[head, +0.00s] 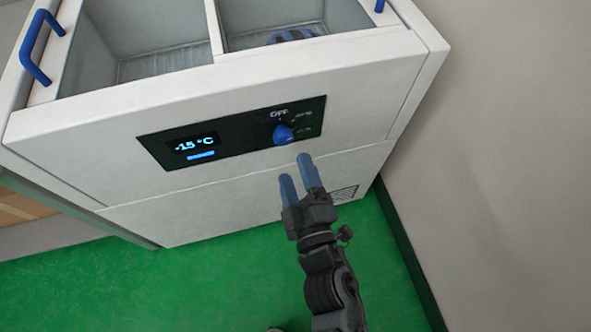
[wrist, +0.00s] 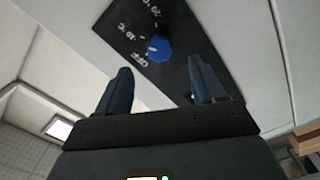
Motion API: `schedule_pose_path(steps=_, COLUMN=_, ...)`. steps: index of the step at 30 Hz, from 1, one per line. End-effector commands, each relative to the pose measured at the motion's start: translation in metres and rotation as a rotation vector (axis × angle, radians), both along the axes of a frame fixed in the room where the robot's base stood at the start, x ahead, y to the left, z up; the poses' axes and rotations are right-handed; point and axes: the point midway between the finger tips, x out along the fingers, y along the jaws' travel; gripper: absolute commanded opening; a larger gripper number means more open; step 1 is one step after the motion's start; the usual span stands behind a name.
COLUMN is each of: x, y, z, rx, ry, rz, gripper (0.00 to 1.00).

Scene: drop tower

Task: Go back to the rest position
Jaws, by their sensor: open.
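My gripper (head: 296,169) is open and empty in front of the white freezer (head: 110,200), a little below its black control panel (head: 237,157). The two blue fingers are apart, with nothing between them. The blue knob (head: 283,134) on the panel is just beyond the fingertips in the head view. In the wrist view, the knob (wrist: 158,48) sits above and between the fingers (wrist: 160,75), and the fingers look clear of it. The panel's display reads -15 °C, with "OFF" marked above the knob.
The freezer's top is open, with two compartments split by a divider (head: 213,30). A blue object (head: 292,36) lies in the right one. A blue handle (head: 38,50) stands at the left. A wall (head: 500,120) rises at the right. Green floor (head: 170,285) is clear in front.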

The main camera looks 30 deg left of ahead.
Motion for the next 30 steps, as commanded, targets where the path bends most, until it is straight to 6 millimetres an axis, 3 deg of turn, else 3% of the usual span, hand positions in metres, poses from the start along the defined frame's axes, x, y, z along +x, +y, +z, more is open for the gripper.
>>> schedule_pose_path(steps=10, x=0.000, y=-0.001, z=0.000, rx=0.001, ry=0.002, rz=-0.002, gripper=0.69)
schedule_pose_path(steps=14, x=-0.004, y=-0.025, z=-0.003, rx=0.018, ry=0.039, rz=-0.034, gripper=0.69)
schedule_pose_path(steps=17, x=-0.013, y=-0.066, z=-0.004, rx=0.057, ry=0.104, rz=-0.096, gripper=0.69)
schedule_pose_path(steps=22, x=-0.043, y=-0.153, z=0.002, rx=0.164, ry=0.246, rz=-0.239, gripper=0.69)
schedule_pose_path(steps=30, x=-0.110, y=-0.262, z=0.039, rx=0.372, ry=0.442, rz=-0.477, gripper=0.69)
